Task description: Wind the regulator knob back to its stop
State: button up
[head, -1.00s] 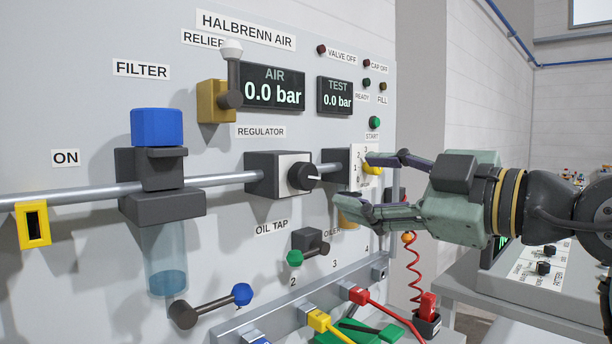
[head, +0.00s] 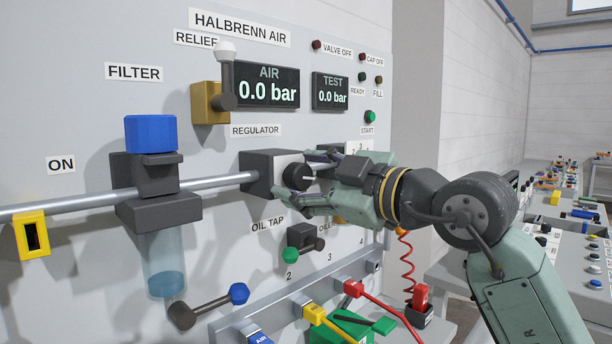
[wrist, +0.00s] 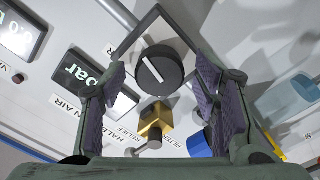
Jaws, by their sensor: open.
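The regulator knob (head: 299,176) is round and black with a white pointer line, on the dark regulator block (head: 258,174) in the pipe. In the head view its line points right. In the wrist view the knob (wrist: 160,72) is upper centre, face on, its line slanting. My gripper (head: 294,177) is open, with one finger above the knob and one below in the head view. In the wrist view the fingers of my gripper (wrist: 162,80) stand left and right of the knob with gaps showing; neither visibly touches it. The AIR display (head: 265,88) reads 0.0 bar.
The yellow relief block (head: 209,104) with its lever is above left. The blue-capped filter (head: 150,134) is left on the pipe. The oil tap (head: 302,238) is just below my gripper. Coloured hose plugs (head: 314,314) line the lower rail. A console is at right.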

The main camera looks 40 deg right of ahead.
jog(key=shift+c, duration=0.5)
jog(key=c, duration=1)
jog(key=shift+c, duration=0.2)
jog(key=shift+f+n, duration=0.1)
jog(key=shift+n, duration=0.2)
